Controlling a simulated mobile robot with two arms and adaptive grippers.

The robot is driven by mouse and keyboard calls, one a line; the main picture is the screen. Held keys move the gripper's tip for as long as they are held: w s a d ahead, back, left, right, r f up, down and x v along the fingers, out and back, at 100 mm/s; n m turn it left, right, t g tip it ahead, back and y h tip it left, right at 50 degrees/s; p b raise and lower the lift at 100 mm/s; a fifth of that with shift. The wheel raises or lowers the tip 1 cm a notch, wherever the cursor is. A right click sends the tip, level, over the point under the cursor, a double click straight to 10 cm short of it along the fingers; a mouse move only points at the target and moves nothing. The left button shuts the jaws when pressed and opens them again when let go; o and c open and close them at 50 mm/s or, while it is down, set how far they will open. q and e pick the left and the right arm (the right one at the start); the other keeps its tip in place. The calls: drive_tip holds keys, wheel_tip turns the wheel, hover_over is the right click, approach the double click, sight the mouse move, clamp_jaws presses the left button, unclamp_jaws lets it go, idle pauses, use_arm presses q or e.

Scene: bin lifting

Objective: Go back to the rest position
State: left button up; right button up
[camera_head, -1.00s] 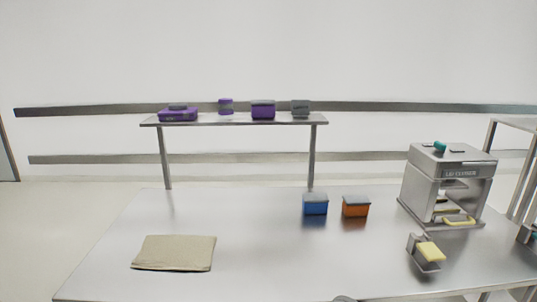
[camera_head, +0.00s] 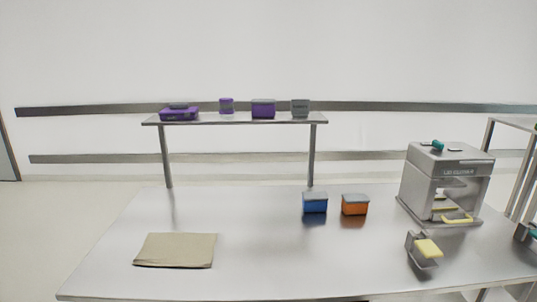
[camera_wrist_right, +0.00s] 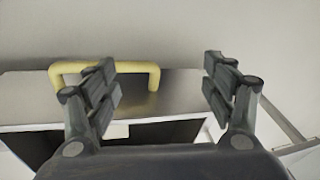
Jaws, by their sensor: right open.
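My right gripper (camera_wrist_right: 160,85) shows in the right wrist view with its two dark fingers spread apart and nothing between them. Beyond the left finger is a yellow handle (camera_wrist_right: 105,67) on a metal surface; the finger overlaps it in the picture, and I cannot tell how far apart they are. Neither of my grippers shows in the head view. The blue bin (camera_head: 315,204) and the orange bin (camera_head: 355,206), both with grey lids, stand side by side on the metal table (camera_head: 255,255).
A grey machine (camera_head: 446,185) stands at the table's right. A metal holder (camera_head: 419,259) with a yellow block (camera_head: 428,248) is in front of it. A beige cloth (camera_head: 175,250) lies at left. A raised shelf (camera_head: 215,121) at the back bears purple and grey containers. The table's middle is clear.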

drive_tip(key=s+d+t+h, duration=0.2)
drive_tip(key=s+d+h, duration=0.1)
drive_tip(key=s+d, duration=0.85)
wheel_tip(320, 180, down, 25)
drive_tip(key=g, duration=0.1)
drive_tip(key=s+d+f, duration=0.2)
drive_tip(key=s+f, duration=0.6)
drive_tip(key=s, duration=0.1)
drive_tip(key=s+d+f+g, duration=0.1)
drive_tip(key=s+f, duration=0.8)
drive_tip(key=shift+d+g, duration=0.3)
drive_tip(key=shift+d, duration=0.05)
